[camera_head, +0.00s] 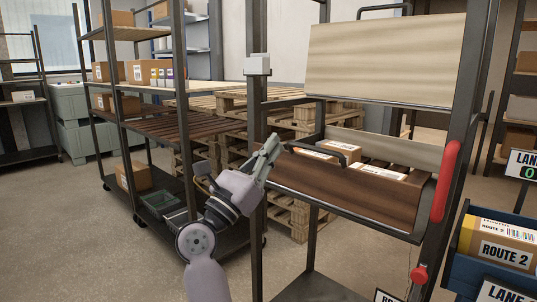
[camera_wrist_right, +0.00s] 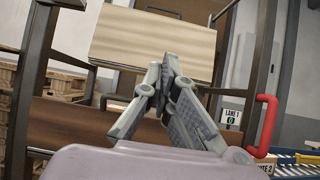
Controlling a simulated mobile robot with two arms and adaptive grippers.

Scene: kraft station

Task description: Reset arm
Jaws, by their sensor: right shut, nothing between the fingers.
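My right gripper (camera_head: 271,147) is raised in front of the left post of the metal station frame, beside the brown slanted shelf (camera_head: 340,188). Its fingers are together and empty; in the right wrist view the fingertips (camera_wrist_right: 167,65) meet in front of a pale wooden panel (camera_wrist_right: 150,45). My right arm reaches up from the bottom of the head view. My left gripper is not in either view.
Cartons (camera_head: 378,171) lie on the station shelf behind a dark handle. A red handle (camera_head: 445,182) is on the right post. A blue bin (camera_head: 490,275) holds a ROUTE 2 box (camera_head: 503,245) at the right. Racks and pallets (camera_head: 290,215) stand behind; floor is open at lower left.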

